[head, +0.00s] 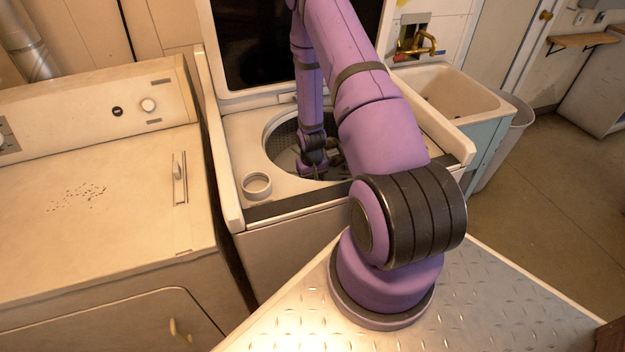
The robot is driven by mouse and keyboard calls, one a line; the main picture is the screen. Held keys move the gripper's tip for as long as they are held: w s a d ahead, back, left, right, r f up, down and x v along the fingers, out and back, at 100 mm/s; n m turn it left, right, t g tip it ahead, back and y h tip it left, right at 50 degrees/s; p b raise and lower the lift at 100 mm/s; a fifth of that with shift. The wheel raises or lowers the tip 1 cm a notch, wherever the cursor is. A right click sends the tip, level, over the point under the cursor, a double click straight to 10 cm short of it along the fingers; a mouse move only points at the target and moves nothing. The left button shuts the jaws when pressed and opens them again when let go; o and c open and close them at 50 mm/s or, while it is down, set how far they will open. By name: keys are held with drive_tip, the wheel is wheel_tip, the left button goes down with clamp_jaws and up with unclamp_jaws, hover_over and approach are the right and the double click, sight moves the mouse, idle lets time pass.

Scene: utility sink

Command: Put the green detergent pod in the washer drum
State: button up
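The top-loading washer (285,228) stands open in the head view, its dark-backed lid raised at the back. The washer drum (283,148) shows as a round opening with a perforated metal wall. My gripper (318,173) points down inside the drum opening, small and partly hidden by my own purple arm. I cannot tell if its fingers are open or shut. No green detergent pod can be made out in this view; anything between the fingers or on the drum floor is hidden or too small to tell.
A round white cup or dispenser ring (257,186) sits on the washer's top, front left of the drum. A dryer (95,215) stands left. A utility sink (450,95) with a brass faucet (417,43) stands right, beside a grey bin (508,140). Floor at far right is clear.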

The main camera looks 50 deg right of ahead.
drive_tip(key=o, duration=0.9)
drive_tip(key=shift+f, duration=0.1)
wheel_tip(320, 180, up, 12)
wheel_tip(320, 180, up, 16)
drive_tip(key=n+t, duration=0.1)
hover_over(312, 179)
drive_tip(key=w+a, duration=0.3)
drive_tip(key=a, duration=0.2)
drive_tip(key=s+a+r+n+t, duration=0.1)
drive_tip(key=s+a+r, duration=0.15)
drive_tip(key=r, duration=0.35)
drive_tip(key=s+a+r, duration=0.1)
drive_tip(key=a+r, duration=0.3)
drive_tip(key=r, duration=0.3)
drive_tip(key=s+a+r+n+t, duration=0.1)
drive_tip(key=s+a+r, duration=0.5)
drive_tip(key=s+r, duration=0.2)
drive_tip(key=s+a+r+n+t, duration=0.2)
drive_tip(key=s+a+r, duration=0.3)
drive_tip(key=s, duration=0.6)
drive_tip(key=shift+a+r, duration=0.35)
drive_tip(key=shift+r, duration=1.05)
